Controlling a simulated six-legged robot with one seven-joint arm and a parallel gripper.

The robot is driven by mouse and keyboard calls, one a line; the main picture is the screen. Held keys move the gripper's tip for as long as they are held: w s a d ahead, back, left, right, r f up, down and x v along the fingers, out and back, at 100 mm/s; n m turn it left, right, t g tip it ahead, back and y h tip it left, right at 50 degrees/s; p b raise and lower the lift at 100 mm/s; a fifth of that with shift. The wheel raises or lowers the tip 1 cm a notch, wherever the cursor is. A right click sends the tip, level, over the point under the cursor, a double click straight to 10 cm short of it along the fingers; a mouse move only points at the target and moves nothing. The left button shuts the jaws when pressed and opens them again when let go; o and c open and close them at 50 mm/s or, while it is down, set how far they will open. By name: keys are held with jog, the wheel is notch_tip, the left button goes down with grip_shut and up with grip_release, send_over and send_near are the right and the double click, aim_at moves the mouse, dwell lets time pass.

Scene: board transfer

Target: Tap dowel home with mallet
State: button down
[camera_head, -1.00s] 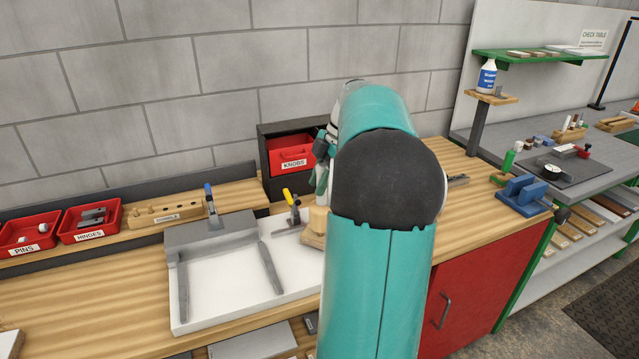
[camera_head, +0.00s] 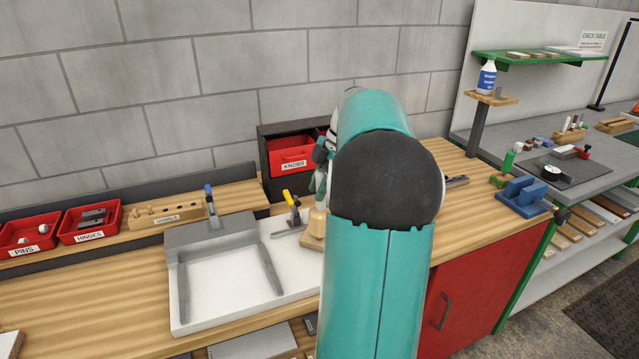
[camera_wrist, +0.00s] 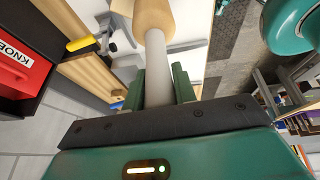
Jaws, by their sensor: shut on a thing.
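In the wrist view my gripper (camera_wrist: 159,85) is shut on the grey handle of the mallet (camera_wrist: 157,68). The mallet's tan wooden head (camera_wrist: 154,14) points away from the jaws, cut off by the top edge. In the head view my arm hides most of the gripper. A tan wooden piece, seemingly the mallet head (camera_head: 316,224), shows left of the arm at the right side of the white fixture (camera_head: 225,290). A wooden holder labelled for dowels (camera_head: 165,213) stands behind the fixture. I cannot make out a seated dowel; my arm hides that area.
A blue-handled clamp (camera_head: 211,203) and a yellow-handled clamp (camera_head: 291,203) stand at the fixture's back. Red bins for pins (camera_head: 28,237) and hinges (camera_head: 90,222) sit left. The red knobs bin (camera_head: 293,157) is behind.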

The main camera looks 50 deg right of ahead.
jog(key=shift+s+r, duration=0.1)
jog(key=shift+r, duration=1.15)
jog(key=shift+f, duration=1.45)
jog(key=shift+r, duration=1.3)
